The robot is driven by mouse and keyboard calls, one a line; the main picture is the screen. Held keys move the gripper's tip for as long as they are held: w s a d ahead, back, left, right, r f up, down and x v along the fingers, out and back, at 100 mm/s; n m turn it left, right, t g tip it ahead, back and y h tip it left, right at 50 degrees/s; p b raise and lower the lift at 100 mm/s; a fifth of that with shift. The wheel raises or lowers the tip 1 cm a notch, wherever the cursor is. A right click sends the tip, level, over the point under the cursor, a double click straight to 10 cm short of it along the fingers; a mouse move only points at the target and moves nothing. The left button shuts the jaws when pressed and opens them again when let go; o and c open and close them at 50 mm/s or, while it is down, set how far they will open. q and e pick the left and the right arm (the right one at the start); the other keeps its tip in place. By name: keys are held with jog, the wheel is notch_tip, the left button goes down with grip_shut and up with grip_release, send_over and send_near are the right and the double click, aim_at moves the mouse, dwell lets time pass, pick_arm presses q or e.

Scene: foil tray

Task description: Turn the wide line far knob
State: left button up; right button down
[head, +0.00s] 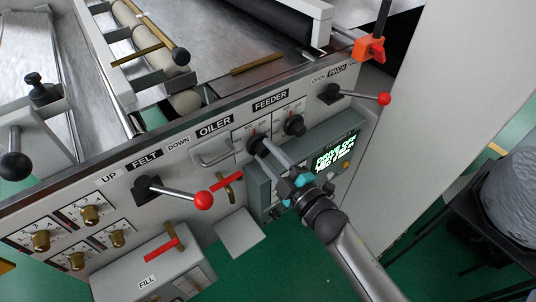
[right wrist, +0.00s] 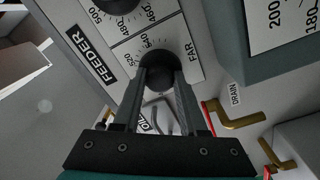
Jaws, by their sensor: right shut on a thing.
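The far knob (head: 257,144) is a round black knob on a white dial plate under the FEEDER label. In the right wrist view the knob (right wrist: 157,66) sits beside the word FAR, with dial numbers 520 and 540 near it. My right gripper (head: 265,148) reaches in from the lower right, and its two fingers (right wrist: 158,82) are shut on the knob from both sides. The fingers hide part of the knob and dial, so its exact setting cannot be read. My left gripper is not in view.
A second black knob (head: 294,125) is close to the right. A lit display panel (head: 333,152) is just below it. Red-ball levers (head: 203,200) (head: 384,99) stick out at either side. A silver handle (head: 213,153) and a brass drain lever (right wrist: 238,120) are nearby.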

jog(key=shift+n, duration=0.5)
jog(key=shift+c, duration=2.2)
grip_release()
jog(key=v, duration=1.5)
jog(key=shift+s+d, duration=0.1)
